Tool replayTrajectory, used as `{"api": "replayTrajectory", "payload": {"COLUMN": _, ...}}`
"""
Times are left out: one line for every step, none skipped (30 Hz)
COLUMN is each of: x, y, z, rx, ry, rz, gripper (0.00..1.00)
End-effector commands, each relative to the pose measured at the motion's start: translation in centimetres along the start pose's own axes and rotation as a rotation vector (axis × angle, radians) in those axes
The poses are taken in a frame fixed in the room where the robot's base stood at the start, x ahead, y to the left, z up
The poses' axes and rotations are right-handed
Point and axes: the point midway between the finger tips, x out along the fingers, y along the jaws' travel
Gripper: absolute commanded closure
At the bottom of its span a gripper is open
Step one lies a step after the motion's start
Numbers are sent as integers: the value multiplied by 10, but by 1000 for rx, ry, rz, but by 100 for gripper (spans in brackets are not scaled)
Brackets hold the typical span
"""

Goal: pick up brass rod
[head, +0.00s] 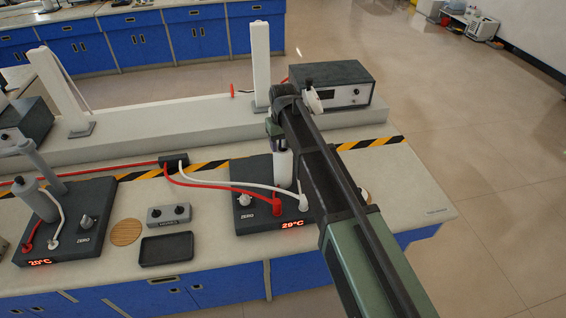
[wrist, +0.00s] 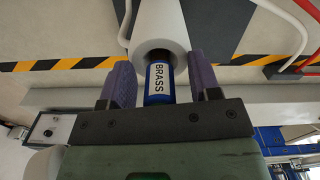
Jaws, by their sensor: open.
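The brass rod shows as a blue end with a white "BRASS" label (wrist: 158,80) in the wrist view. It sticks out of the open end of a white cylinder (wrist: 160,25). My gripper (wrist: 162,78) is open, with one purple finger on each side of the blue end and a small gap on both sides. In the head view the white cylinder (head: 283,168) stands on the right-hand black device (head: 250,215), partly hidden by my arm. The blue end and my fingertips cannot be made out there.
Red and white cables (head: 225,190) run into the right-hand device. A grey power box (head: 345,95) stands behind my arm. A black tray (head: 166,249), a small grey box (head: 168,215) and a round wooden disc (head: 126,232) lie to the left. A similar device (head: 65,235) stands far left.

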Motion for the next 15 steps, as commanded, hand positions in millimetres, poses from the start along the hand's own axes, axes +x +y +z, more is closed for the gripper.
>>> {"api": "replayTrajectory", "payload": {"x": -1, "y": 0, "z": 1, "rx": 0, "ry": -2, "rz": 0, "gripper": 43}}
{"api": "replayTrajectory", "payload": {"x": -2, "y": 0, "z": 1, "rx": 0, "ry": -2, "rz": 0, "gripper": 43}}
{"api": "replayTrajectory", "payload": {"x": -2, "y": 0, "z": 1, "rx": 0, "ry": -2, "rz": 0, "gripper": 43}}
{"api": "replayTrajectory", "payload": {"x": -2, "y": 0, "z": 1, "rx": 0, "ry": -2, "rz": 0, "gripper": 44}}
{"api": "replayTrajectory", "payload": {"x": -2, "y": 0, "z": 1, "rx": 0, "ry": -2, "rz": 0, "gripper": 49}}
{"api": "replayTrajectory", "payload": {"x": -2, "y": 0, "z": 1, "rx": 0, "ry": -2, "rz": 0, "gripper": 55}}
{"api": "replayTrajectory", "payload": {"x": -2, "y": 0, "z": 1, "rx": 0, "ry": -2, "rz": 0, "gripper": 60}}
{"api": "replayTrajectory", "payload": {"x": -2, "y": 0, "z": 1, "rx": 0, "ry": -2, "rz": 0, "gripper": 64}}
{"api": "replayTrajectory", "payload": {"x": -2, "y": 0, "z": 1, "rx": 0, "ry": -2, "rz": 0, "gripper": 70}}
{"api": "replayTrajectory", "payload": {"x": -2, "y": 0, "z": 1, "rx": 0, "ry": -2, "rz": 0, "gripper": 75}}
{"api": "replayTrajectory", "payload": {"x": -2, "y": 0, "z": 1, "rx": 0, "ry": -2, "rz": 0, "gripper": 80}}
{"api": "replayTrajectory", "payload": {"x": -2, "y": 0, "z": 1, "rx": 0, "ry": -2, "rz": 0, "gripper": 86}}
{"api": "replayTrajectory", "payload": {"x": -2, "y": 0, "z": 1, "rx": 0, "ry": -2, "rz": 0, "gripper": 90}}
{"api": "replayTrajectory", "payload": {"x": -2, "y": 0, "z": 1, "rx": 0, "ry": -2, "rz": 0, "gripper": 95}}
{"api": "replayTrajectory", "payload": {"x": -2, "y": 0, "z": 1, "rx": 0, "ry": -2, "rz": 0, "gripper": 100}}
